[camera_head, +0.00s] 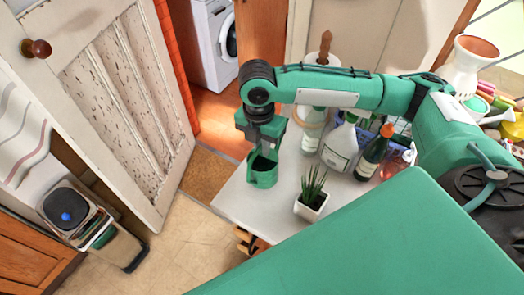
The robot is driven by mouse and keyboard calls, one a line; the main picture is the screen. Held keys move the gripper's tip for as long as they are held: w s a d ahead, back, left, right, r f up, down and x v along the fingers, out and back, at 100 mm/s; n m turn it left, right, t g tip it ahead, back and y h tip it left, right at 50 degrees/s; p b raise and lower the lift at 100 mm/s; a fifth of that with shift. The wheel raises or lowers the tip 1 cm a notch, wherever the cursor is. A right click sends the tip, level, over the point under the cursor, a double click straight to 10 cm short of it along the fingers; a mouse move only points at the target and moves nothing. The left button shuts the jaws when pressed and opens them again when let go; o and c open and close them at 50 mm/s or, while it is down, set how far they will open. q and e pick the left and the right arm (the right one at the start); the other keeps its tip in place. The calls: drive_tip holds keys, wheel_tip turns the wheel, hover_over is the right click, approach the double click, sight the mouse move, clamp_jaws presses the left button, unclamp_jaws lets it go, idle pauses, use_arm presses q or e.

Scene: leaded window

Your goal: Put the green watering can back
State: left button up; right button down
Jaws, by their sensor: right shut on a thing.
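My right arm reaches across from the right, and its gripper (262,143) points down over the near left part of the white table (238,196). It is shut on a green object, which I take to be the green watering can (263,178). The fingers and the can are nearly the same green, so the exact grip is hard to make out. The can is low over the table top; I cannot tell whether it touches. My left gripper is not in view.
A potted plant (312,207) stands right of the can. Behind it are a clear bottle (312,138), a white spray bottle (340,148) and a dark bottle (373,155) with an orange cap. A worn white door (110,90) and a bin (72,212) are at left.

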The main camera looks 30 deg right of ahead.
sight(262, 158)
wheel_tip(262, 158, down, 3)
drive_tip(key=shift+f, duration=0.2)
drive_tip(key=c, duration=1.5)
unclamp_jaws()
wheel_tip(262, 158, up, 12)
drive_tip(key=b, duration=0.2)
drive_tip(key=shift+w+a, duration=0.15)
drive_tip(key=shift+w, duration=0.15)
